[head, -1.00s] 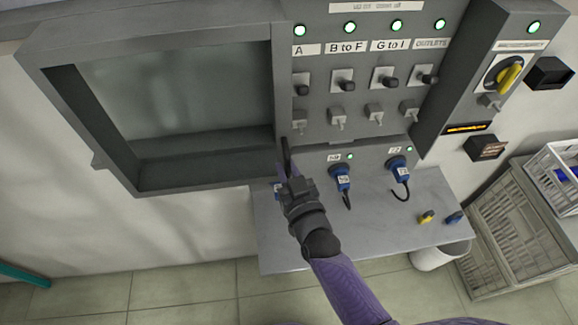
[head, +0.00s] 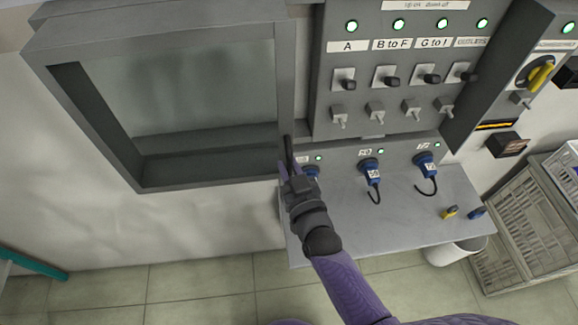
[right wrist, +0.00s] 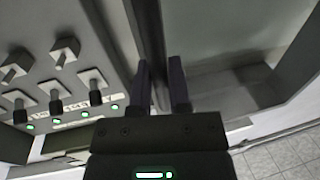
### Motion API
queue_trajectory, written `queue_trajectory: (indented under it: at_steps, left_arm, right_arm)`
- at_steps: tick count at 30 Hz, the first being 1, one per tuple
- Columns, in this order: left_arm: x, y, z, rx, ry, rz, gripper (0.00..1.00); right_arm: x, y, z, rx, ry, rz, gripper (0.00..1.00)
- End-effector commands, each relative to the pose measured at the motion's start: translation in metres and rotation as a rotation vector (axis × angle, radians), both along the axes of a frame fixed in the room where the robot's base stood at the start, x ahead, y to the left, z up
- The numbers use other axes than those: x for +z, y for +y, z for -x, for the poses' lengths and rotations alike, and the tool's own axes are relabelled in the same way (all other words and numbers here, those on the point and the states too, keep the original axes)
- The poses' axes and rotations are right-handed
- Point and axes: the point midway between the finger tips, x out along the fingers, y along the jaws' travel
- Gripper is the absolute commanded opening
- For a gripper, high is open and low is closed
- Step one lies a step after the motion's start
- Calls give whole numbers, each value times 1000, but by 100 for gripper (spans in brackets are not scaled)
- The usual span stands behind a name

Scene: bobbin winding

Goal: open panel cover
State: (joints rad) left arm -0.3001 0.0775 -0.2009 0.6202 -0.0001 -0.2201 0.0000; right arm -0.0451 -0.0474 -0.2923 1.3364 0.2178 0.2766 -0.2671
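The panel cover (head: 90,181) is a grey frame with a clear pane. It stands swung out at the left of the switch panel (head: 360,118) and also shows in the right wrist view (right wrist: 235,95). My right gripper (head: 289,158) is at the lower part of the cover's right edge. In the right wrist view its two dark fingers (right wrist: 162,88) are a little apart, with the cover's dark edge strip between them. The fingers look closed on that edge; the exact contact is hidden. My left gripper is not in view.
Green lamps, switches and toggles cover the switch panel. Below it, blue plugs (head: 369,166) with short cables sit over a grey shelf (head: 385,215). A yellow rotary switch (head: 541,74), grey crates (head: 510,225) and a white bin (head: 447,250) are at right. Tiled floor lies below.

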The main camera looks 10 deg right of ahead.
Motion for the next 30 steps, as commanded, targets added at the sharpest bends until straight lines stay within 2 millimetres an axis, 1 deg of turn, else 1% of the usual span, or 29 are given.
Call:
queue_trajectory:
  at_steps: [1, 2, 3, 4, 11, 14, 17, 24, 27, 30]
  left_arm:
    - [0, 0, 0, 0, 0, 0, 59]
    - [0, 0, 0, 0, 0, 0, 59]
    - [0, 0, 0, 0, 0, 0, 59]
    - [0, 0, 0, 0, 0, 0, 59]
    - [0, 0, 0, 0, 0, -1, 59]
    - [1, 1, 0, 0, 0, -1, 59]
    - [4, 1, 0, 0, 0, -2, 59]
    - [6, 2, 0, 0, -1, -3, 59]
    - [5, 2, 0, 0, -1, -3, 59]
    - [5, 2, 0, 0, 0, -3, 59]
  right_arm:
    - [0, 0, 0, 0, 1, 0, 35]
    - [0, 0, 0, 0, 0, 0, 41]
    - [0, 0, 0, 0, 0, 0, 50]
    - [0, 0, 0, 0, 0, 0, 53]
    - [0, 0, 0, 0, -1, 0, 53]
    - [0, -2, 5, -1, 0, 1, 53]
    - [1, -6, 23, -1, 1, 0, 53]
    - [0, -18, 78, 1, 3, 1, 53]
    - [0, -21, 91, 0, 1, 0, 53]
    - [0, -23, 97, 0, 0, 0, 53]
